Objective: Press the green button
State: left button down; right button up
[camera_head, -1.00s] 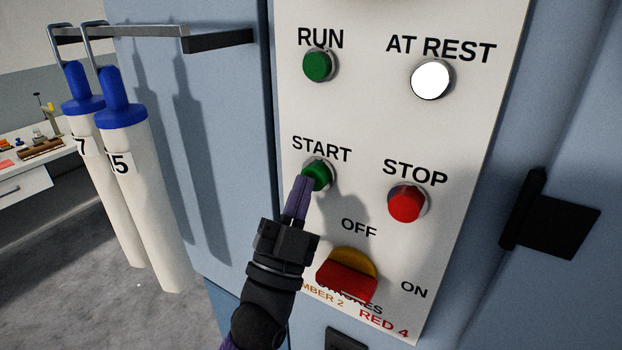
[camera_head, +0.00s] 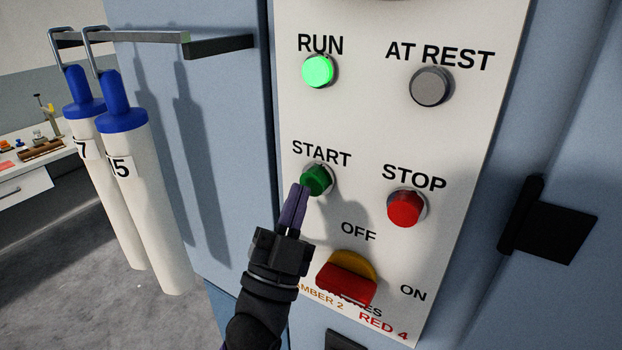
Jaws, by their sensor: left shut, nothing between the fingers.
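The green START button (camera_head: 317,180) sits on the white control panel (camera_head: 385,130), under the word START. My left gripper (camera_head: 298,190) is shut and empty, its fingertips close to the lower left of the button. I cannot tell whether the tips touch it. Above, the RUN lamp (camera_head: 318,71) is lit bright green. The AT REST lamp (camera_head: 431,87) is dark grey. My right gripper is not in view.
A red STOP button (camera_head: 405,208) is right of START. A red switch handle (camera_head: 346,285) on a yellow base is below, between OFF and ON. White cylinders with blue tops (camera_head: 122,115) hang at left. A black hinge (camera_head: 550,220) juts at right.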

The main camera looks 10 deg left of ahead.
pick_arm(q)
jog(key=shift+s, duration=0.2)
jog(key=s, duration=0.1)
jog(key=s+a+p, duration=0.1)
jog(key=s, duration=0.2)
jog(key=shift+s+a+p, duration=0.35)
jog(key=shift+a+p, duration=0.05)
dwell(0.5)
